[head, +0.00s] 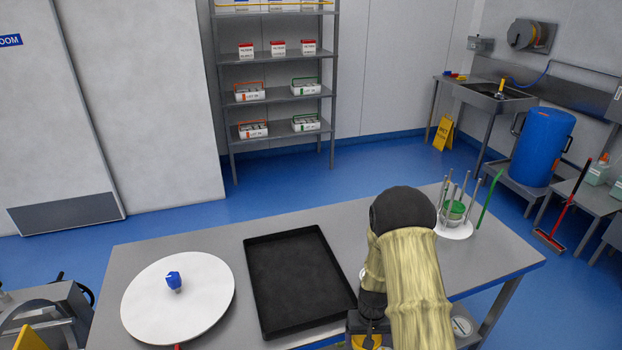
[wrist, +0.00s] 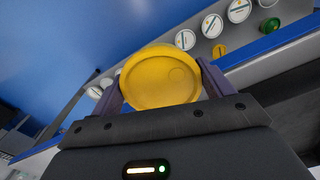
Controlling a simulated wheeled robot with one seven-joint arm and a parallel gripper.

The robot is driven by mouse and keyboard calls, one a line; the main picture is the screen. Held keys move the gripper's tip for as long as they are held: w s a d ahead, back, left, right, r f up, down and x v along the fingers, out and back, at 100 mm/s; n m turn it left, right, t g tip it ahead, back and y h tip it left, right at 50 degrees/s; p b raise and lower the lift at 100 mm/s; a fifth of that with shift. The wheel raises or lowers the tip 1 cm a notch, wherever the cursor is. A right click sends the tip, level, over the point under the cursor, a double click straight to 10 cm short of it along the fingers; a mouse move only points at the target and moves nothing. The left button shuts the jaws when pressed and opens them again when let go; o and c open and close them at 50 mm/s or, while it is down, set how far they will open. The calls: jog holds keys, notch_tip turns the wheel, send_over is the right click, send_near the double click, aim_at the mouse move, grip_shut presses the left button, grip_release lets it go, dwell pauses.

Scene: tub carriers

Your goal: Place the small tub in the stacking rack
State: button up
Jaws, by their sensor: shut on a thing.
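My gripper (wrist: 160,75) is shut on a small tub whose round yellow lid (wrist: 160,78) faces the wrist camera. One dark finger presses each side of it; its underside is hidden. In the head view my arm covers the gripper. A yellow patch shows low beside the arm; I cannot tell whether it is the tub. The likely stacking rack (head: 456,231) stands at the table's right, behind and right of my arm. It has a round white base and several upright metal rods, with a green-lidded tub (head: 453,209) between them.
A black tray (head: 262,329) lies mid-table. Left of it is a white round plate (head: 205,310) with a blue object (head: 173,280). A green rod (head: 490,201) leans beside the rack. Several white round pieces (wrist: 212,25) show in the wrist view. Shelving (head: 278,95) stands behind.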

jog(key=shift+d, duration=0.25)
jog(key=d, duration=0.6)
jog(key=shift+d, duration=0.35)
dwell(0.4)
jog(key=shift+s, duration=0.1)
dwell(0.4)
jog(key=s+a+f, duration=0.2)
jog(key=a+f, duration=0.1)
jog(key=f, duration=0.4)
jog(key=s+a+f, duration=0.1)
jog(key=a+f, duration=0.3)
jog(key=f, duration=0.4)
jog(key=shift+s, duration=0.4)
